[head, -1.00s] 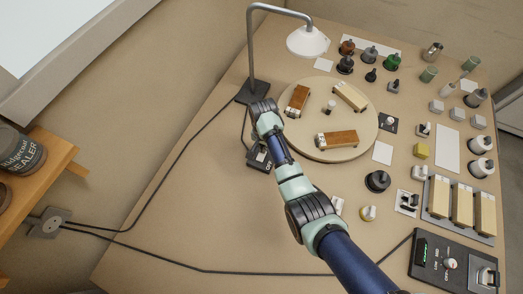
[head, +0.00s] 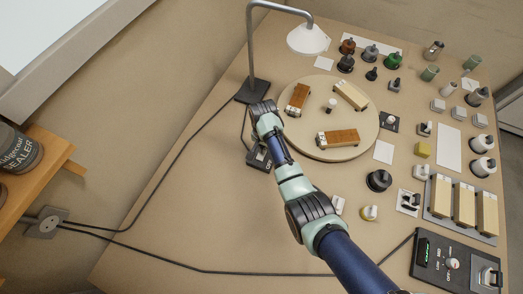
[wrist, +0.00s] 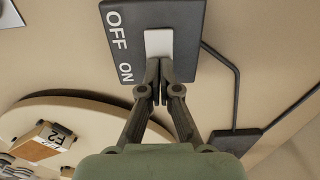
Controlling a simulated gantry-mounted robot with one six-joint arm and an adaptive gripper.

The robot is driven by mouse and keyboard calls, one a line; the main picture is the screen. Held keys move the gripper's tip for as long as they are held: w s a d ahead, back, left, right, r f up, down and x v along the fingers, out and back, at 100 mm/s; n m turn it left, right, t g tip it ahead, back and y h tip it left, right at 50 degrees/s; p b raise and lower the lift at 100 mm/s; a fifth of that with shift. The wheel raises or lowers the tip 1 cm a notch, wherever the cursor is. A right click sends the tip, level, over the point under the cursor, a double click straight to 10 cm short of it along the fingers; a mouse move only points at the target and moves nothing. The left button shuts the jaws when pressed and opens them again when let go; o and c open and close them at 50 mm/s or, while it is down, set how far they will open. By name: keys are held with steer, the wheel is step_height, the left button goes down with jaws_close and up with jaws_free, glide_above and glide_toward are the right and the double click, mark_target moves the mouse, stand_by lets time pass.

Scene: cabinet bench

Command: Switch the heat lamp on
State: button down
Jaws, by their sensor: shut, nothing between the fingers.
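No glow shows under the shade. Its dark switch box (head: 257,159) lies on the bench, partly hidden by my arm. In the wrist view the switch box (wrist: 119,50) carries OFF and ON lettering and a pale rocker (wrist: 158,43). My gripper (wrist: 157,75) is shut and empty, its fingertips at the ON end of the rocker. I cannot tell whether they touch it.
A round board (head: 357,145) with several wooden blocks lies right of my gripper. Bottles, knobs and small parts crowd the right side. A black cable (head: 180,160) runs from the lamp to a wall socket (head: 46,223).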

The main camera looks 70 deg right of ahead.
steer(key=shift+f, duration=0.25)
steer(key=shift+r, duration=0.1)
step_height(320, 180, up, 7)
steer(key=p, duration=0.7)
stand_by(0.5)
